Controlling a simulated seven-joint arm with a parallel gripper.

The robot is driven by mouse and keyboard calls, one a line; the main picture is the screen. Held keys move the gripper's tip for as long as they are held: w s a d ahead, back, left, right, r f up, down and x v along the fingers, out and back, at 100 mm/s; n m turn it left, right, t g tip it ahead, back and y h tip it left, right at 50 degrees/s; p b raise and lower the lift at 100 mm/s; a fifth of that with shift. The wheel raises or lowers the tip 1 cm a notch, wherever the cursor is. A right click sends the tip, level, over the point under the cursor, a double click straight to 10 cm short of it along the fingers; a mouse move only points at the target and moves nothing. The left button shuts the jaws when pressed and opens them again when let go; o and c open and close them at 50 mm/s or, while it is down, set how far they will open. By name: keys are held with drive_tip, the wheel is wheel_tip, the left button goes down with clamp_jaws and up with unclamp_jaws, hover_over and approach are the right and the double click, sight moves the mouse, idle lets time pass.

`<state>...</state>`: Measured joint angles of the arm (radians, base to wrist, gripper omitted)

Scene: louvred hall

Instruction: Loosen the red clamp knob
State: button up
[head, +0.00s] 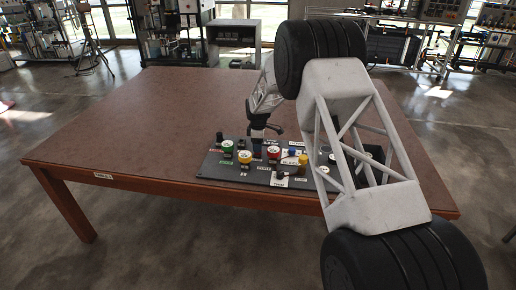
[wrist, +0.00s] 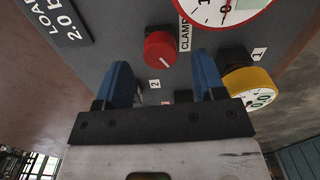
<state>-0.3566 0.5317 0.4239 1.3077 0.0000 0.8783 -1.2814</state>
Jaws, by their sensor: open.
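The red clamp knob (wrist: 160,49) shows in the wrist view on a dark panel, beside a white "CLAMP" label (wrist: 184,31). It is round, with a pale mark on its lower edge. My gripper (wrist: 162,66) is open, with one blue finger to the left of the knob and one to the right. The knob appears just beyond the fingertips, between them in the picture. I see no contact; the exact gap cannot be told. In the head view my gripper (head: 258,134) is over the panel (head: 210,170), and I cannot pick out the clamp knob there for certain.
A red-rimmed gauge (wrist: 228,12) lies close to the knob's upper right, and a yellow-rimmed gauge (wrist: 249,88) is beside the right finger. Several other gauges and knobs crowd the panel. The brown table (head: 130,120) is clear left of the panel.

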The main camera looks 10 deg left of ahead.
drive_tip(key=shift+r, duration=2.65)
